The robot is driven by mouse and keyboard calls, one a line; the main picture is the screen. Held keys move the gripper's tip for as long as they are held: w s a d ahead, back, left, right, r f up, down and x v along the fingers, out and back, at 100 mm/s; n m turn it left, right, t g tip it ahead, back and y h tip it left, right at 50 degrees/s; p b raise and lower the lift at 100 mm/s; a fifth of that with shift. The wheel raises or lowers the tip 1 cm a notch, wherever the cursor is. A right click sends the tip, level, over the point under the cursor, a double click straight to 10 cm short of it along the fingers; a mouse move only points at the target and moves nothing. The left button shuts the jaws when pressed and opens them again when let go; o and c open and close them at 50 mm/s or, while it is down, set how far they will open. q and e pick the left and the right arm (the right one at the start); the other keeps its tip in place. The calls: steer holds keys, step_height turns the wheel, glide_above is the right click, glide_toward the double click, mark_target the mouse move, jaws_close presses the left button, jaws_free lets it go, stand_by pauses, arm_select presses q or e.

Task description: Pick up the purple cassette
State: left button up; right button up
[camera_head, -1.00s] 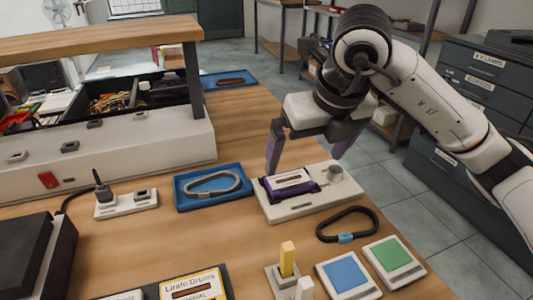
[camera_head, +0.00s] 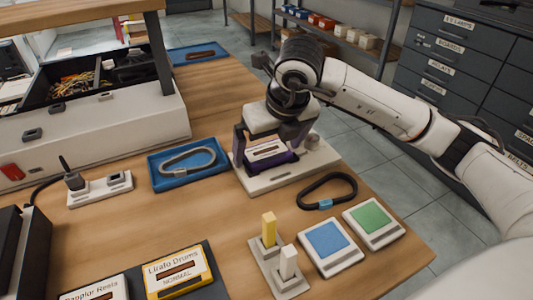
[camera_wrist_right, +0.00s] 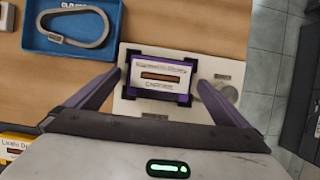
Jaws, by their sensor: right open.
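The purple cassette (camera_head: 268,151) has a white label and sits in a dark holder on a pale base plate (camera_head: 262,184). In the right wrist view the cassette (camera_wrist_right: 158,80) lies between my fingers, a little beyond the fingertips. My right gripper (camera_head: 271,149) is open, with one finger on each side of the cassette. My left gripper is not in view.
A blue tray (camera_head: 153,177) with a grey ring lies left of the plate. A black carabiner-like loop (camera_head: 350,200), blue pad (camera_head: 330,243) and green pad (camera_head: 371,220) lie at the right. A yellow cassette (camera_head: 181,274) lies in front.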

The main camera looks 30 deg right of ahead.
steer(key=c, duration=1.2)
